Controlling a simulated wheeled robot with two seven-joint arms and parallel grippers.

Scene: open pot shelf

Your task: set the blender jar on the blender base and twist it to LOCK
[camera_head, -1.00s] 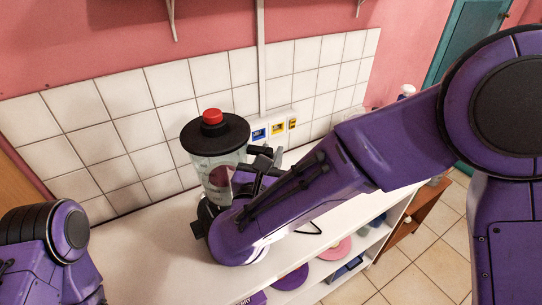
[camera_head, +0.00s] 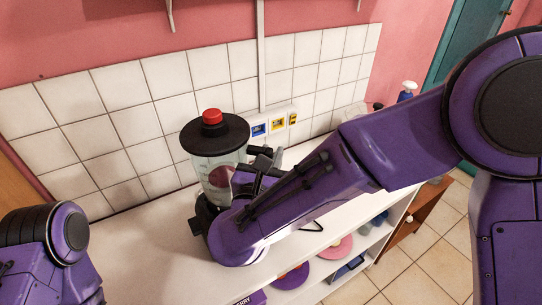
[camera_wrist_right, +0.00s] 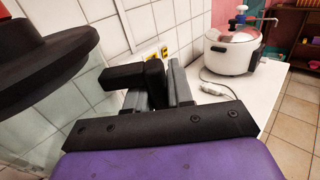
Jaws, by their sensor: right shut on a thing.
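The blender jar (camera_head: 208,174) is clear and upright, with a black lid (camera_head: 216,134) and a red cap (camera_head: 212,116). It stands above the counter near the tiled wall. A black part that looks like the blender base (camera_head: 200,219) shows beneath it. My right arm hides most of it, so I cannot tell whether the jar is seated or locked. My right gripper (camera_head: 266,163) is shut on the jar's black handle (camera_wrist_right: 124,77), at the jar's right side. The lid also shows at the left of the right wrist view (camera_wrist_right: 45,65). My left gripper is out of view.
The white counter (camera_head: 135,250) is clear to the left of the jar. Wall sockets (camera_head: 277,127) are close behind the handle. A white cooker (camera_wrist_right: 232,52) and a white cable plug (camera_wrist_right: 213,88) are farther along the counter. Plates (camera_head: 292,277) lie on the shelf below.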

